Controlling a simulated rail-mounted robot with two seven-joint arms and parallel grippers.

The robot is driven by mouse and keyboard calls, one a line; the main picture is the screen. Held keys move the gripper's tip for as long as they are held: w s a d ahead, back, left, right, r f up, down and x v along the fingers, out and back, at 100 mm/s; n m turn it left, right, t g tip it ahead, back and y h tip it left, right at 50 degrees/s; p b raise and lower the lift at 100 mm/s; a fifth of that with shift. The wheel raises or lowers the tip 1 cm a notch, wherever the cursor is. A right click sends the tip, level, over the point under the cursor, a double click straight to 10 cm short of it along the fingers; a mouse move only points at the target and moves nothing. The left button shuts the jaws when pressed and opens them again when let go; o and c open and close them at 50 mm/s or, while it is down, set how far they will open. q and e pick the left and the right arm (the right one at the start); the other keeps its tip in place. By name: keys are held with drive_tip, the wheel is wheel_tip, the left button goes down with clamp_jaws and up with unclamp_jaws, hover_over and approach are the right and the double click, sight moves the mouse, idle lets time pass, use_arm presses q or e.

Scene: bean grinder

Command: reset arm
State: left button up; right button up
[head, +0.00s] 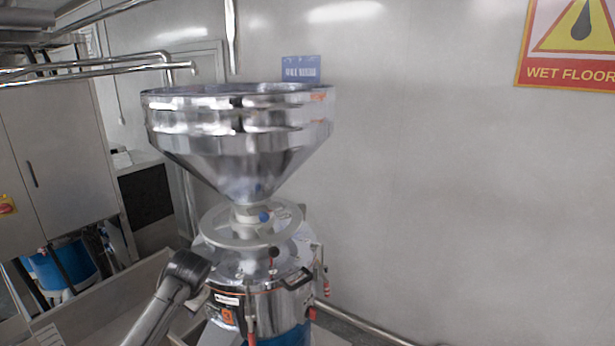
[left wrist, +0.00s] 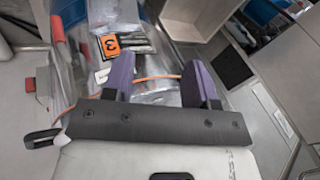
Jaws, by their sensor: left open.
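The grinder stands in the middle of the head view, with a wide shiny metal hopper (head: 240,150) above a round wheel (head: 290,222) and a metal body (head: 275,305). My left arm rises from the bottom left of the head view, in front of the grinder's left side; its gripper cannot be made out there. In the left wrist view my left gripper (left wrist: 159,64) has two purple fingers spread apart with nothing held between them. The grinder's metal body, with an orange label (left wrist: 110,44), shows beyond and beside the fingers. My right gripper is in neither view.
A grey cabinet (head: 55,150) and a blue drum (head: 65,268) stand at the left. A plain wall (head: 430,180) with a wet floor sign (head: 570,45) is behind and to the right. Pipes run at the upper left and along the lower right.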

use_arm(q)
drive_tip(key=s+d+r+t+h, duration=0.2)
drive_tip(key=d+r+t, duration=0.3)
drive_tip(key=d+r, duration=0.45)
drive_tip(key=s+d+r+t+h+p, duration=0.2)
drive_tip(key=s+r+t+p, duration=0.1)
drive_tip(key=s, duration=0.6)
drive_tip(key=s+a+f+g+p, duration=0.1)
drive_tip(key=s+f+g+p, duration=0.1)
drive_tip(key=s+f, duration=0.6)
drive_tip(key=s+a+f+n+g+p, duration=0.1)
drive_tip(key=s+f, duration=0.7)
drive_tip(key=s, duration=1)
drive_tip(key=s+a+f+n+g+p, duration=0.1)
drive_tip(key=s+f+g+p, duration=0.3)
drive_tip(key=s+f, duration=0.4)
drive_tip(key=s+g, duration=0.1)
drive_tip(key=s, duration=0.5)
drive_tip(key=shift+a+f, duration=0.15)
drive_tip(key=shift+s, duration=0.1)
